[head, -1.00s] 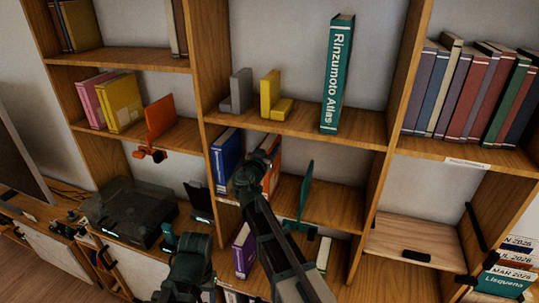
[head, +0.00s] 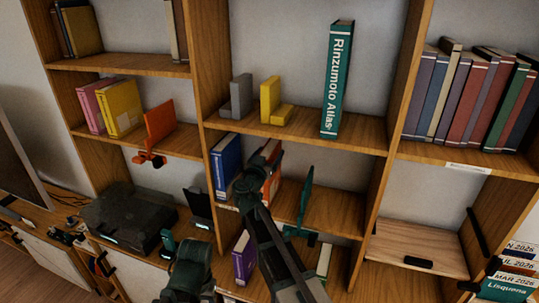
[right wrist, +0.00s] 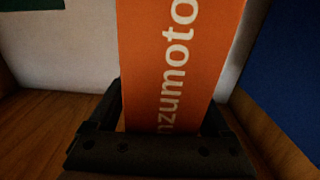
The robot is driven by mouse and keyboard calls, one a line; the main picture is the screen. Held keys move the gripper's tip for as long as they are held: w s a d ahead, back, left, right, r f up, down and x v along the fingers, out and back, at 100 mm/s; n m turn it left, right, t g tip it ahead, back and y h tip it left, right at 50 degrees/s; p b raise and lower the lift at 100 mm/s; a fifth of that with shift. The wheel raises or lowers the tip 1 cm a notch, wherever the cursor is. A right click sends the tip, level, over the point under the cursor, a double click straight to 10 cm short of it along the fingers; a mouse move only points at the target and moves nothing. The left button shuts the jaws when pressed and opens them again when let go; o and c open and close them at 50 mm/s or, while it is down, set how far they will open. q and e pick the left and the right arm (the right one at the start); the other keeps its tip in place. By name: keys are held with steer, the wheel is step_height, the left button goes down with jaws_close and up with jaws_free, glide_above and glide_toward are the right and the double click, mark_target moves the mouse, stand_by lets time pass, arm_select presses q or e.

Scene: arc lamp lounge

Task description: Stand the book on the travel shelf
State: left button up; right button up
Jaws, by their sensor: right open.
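An orange book (head: 274,172) stands upright on the middle bay's lower shelf (head: 330,219), partly hidden by my right gripper. In the right wrist view the orange book (right wrist: 168,60) shows a white spine title, partly readable as "nzumoto". My right gripper (right wrist: 160,120) is open, its fingers on either side of the book's lower spine; I cannot tell whether they touch it. It also shows in the head view (head: 254,172). A teal book titled "Rinzumoto Atlas" (head: 337,80) stands on the shelf above. My left arm's end (head: 190,268) shows at the bottom; its fingers are unclear.
A blue book (head: 226,166) stands left of the orange one, a dark green bookend (head: 304,205) to the right. Grey (head: 240,97) and yellow (head: 272,102) bookends share the teal book's shelf. A small white label (head: 468,168), unreadable, marks the right bay's book shelf.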

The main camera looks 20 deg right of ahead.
steer(key=v, duration=1.2)
steer(key=s+f+n+g+y, duration=0.35)
steer(key=s+f+g, duration=0.55)
steer(key=s+f, duration=0.55)
steer(key=s+a+f+n+g+y, duration=0.5)
steer(key=s+a+f+n+g, duration=0.1)
steer(key=s+a, duration=0.4)
steer(key=shift+s+f+n, duration=0.45)
steer(key=shift+s+f, duration=0.2)
steer(key=shift+s, duration=0.25)
steer(key=shift+f, duration=0.1)
